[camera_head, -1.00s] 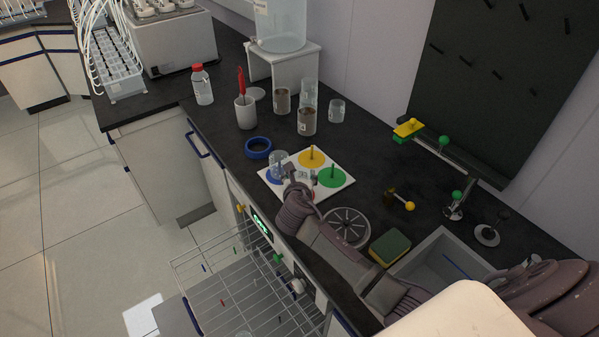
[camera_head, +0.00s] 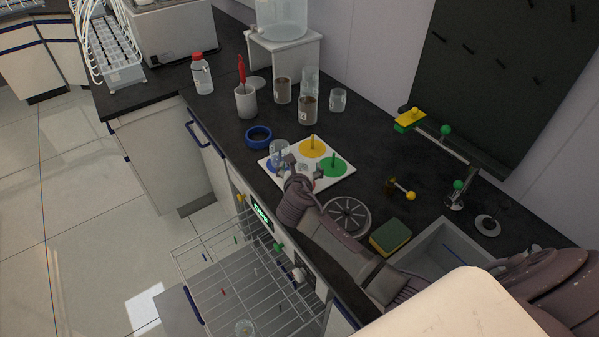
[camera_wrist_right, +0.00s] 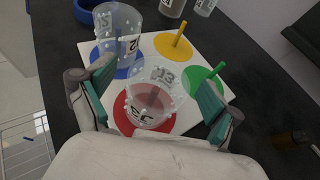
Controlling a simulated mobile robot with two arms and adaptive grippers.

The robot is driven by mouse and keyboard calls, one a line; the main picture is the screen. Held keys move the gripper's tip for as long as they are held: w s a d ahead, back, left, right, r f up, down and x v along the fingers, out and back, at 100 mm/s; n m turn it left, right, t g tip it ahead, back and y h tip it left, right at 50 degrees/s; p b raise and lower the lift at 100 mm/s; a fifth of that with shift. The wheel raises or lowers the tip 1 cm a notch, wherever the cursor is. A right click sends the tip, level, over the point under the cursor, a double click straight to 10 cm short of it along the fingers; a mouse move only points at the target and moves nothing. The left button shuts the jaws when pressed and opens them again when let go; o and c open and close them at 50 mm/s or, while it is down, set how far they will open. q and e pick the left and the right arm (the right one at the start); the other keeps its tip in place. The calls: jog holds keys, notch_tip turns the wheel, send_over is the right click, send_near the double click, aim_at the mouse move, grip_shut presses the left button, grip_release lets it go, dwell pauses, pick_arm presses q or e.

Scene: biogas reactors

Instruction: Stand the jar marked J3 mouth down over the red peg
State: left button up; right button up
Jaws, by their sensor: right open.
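The clear jar marked J3 (camera_wrist_right: 155,98) stands over the red disc (camera_wrist_right: 128,122) of the white peg board (camera_wrist_right: 150,45). The red peg shows through its wall, inside the jar. The jar looks upright on the disc; its rim is hard to make out. My right gripper (camera_wrist_right: 157,84) is open, with one finger on each side of the jar; I cannot tell whether they touch it. In the head view, the right gripper (camera_head: 303,167) partly hides this jar. Another clear jar, marked with a 2 (camera_wrist_right: 118,38), stands over the blue disc (camera_wrist_right: 103,62). My left gripper is out of view.
The yellow peg (camera_head: 313,143) and green peg (camera_head: 333,159) are bare. A drain plate (camera_head: 347,217), sponge (camera_head: 390,236) and sink (camera_head: 440,250) are to the right.

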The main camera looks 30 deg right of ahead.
jog(key=v, duration=1.1)
jog(key=shift+s+a, duration=0.2)
jog(key=shift+s, duration=0.05)
